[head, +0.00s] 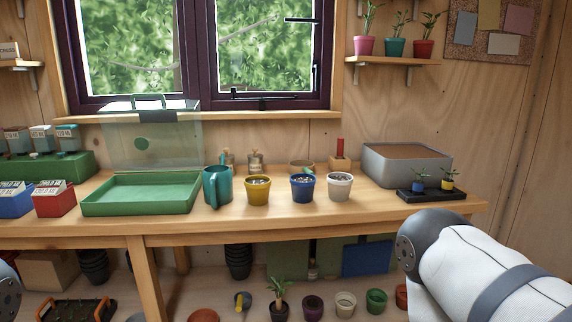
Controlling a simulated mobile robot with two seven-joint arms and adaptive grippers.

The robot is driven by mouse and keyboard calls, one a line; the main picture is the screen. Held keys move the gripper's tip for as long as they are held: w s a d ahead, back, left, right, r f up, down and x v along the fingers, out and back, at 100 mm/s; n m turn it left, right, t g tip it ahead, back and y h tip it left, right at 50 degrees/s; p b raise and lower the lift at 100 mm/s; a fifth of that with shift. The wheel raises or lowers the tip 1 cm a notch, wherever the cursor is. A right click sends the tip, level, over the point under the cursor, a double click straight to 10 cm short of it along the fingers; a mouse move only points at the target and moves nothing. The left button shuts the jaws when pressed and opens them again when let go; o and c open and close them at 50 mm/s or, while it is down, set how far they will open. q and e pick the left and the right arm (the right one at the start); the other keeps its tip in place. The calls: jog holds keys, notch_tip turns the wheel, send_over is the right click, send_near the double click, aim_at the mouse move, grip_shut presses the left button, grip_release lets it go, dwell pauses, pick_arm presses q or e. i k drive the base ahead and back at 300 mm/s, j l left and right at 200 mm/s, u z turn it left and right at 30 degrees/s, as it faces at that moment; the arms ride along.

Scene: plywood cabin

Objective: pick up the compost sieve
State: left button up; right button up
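I cannot pick out the compost sieve with certainty. A low round thing with a tan rim (302,164) stands on the workbench behind the blue pot, and the pot partly hides it. It may be the sieve, but it is too small to tell. A part of my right arm shows at the lower right and a small part of my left arm at the left edge. Neither gripper is in view.
The workbench (330,215) holds a green tray (140,194), a teal jug (217,186), a yellow pot (257,191), a blue pot (302,188), a white pot (340,187) and a grey soil-filled bin (407,168). Several pots stand below. The bench's front strip is mostly clear.

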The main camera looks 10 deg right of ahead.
aim_at(299, 166)
jog(key=i+l+u, duration=0.15)
jog(key=l+u, duration=0.2)
jog(key=i+l+u, duration=0.1)
jog(key=l+u, duration=0.65)
jog(key=l, duration=0.2)
